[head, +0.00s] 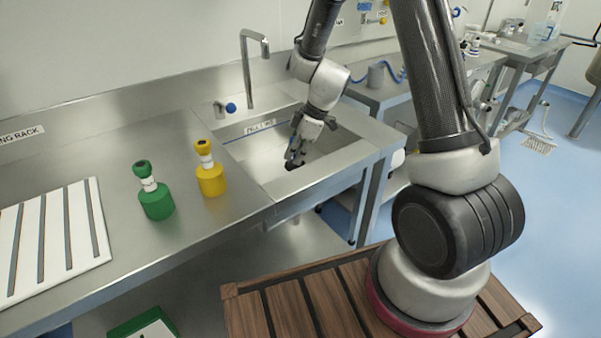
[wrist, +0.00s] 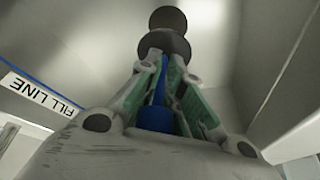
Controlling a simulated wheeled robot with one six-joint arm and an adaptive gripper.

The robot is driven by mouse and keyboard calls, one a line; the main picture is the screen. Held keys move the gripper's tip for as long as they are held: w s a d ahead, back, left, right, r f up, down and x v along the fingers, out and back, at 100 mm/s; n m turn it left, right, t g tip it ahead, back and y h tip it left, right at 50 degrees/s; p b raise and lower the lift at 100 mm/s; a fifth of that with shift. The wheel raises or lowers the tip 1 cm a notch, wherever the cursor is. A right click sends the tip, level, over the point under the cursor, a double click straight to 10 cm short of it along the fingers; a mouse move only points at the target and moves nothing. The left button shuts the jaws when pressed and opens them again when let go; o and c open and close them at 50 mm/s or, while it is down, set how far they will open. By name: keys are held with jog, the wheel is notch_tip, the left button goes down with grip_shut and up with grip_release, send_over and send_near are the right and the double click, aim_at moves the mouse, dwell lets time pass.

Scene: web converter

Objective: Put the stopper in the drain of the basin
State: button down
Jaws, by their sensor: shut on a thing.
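My gripper (head: 295,157) reaches down into the steel basin (head: 262,155) in the head view. In the wrist view my gripper (wrist: 165,62) is shut on a dark grey, rounded stopper (wrist: 164,44), which sticks out past the fingertips. The stopper also shows as a small dark shape low in the basin (head: 291,166). A darker round shape (wrist: 168,18) lies just beyond it in the wrist view; I cannot tell whether this is the stopper's far end or the drain. Whether the stopper touches the basin floor is not clear.
A tap (head: 247,65) stands behind the basin, with a blue-knobbed valve (head: 230,108) at its left. A green bottle (head: 156,200) and a yellow bottle (head: 211,179) stand on the counter left of the basin. A slotted white rack (head: 55,240) lies further left.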

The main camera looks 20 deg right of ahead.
jog(key=shift+f, duration=2.95)
jog(key=c, duration=1.5)
grip_release()
jog(key=shift+f, duration=0.1)
jog(key=s+d+r+m, duration=0.2)
jog(key=s+d+r, duration=0.15)
jog(key=r, duration=0.55)
jog(key=s+d+r+m+t+h, duration=0.15)
jog(key=s+r, duration=0.25)
jog(key=r, duration=0.4)
jog(key=s+d+r+m, duration=0.2)
jog(key=s+d+r, duration=0.15)
jog(key=r, duration=0.55)
jog(key=s+d+r+m+h, duration=0.1)
jog(key=s+d+r+m, duration=0.1)
jog(key=s, duration=0.3)
jog(key=s+d+r+m+t, duration=0.1)
jog(key=s+d+r+m, duration=0.1)
jog(key=s+m, duration=0.2)
jog(key=s+d+r+m+h, duration=0.1)
jog(key=s+d+r+m, duration=0.1)
jog(key=s, duration=0.4)
jog(key=shift+s+d+r+m+h, duration=0.1)
jog(key=shift+s+d+m+h, duration=0.15)
jog(key=shift+m+h, duration=0.15)
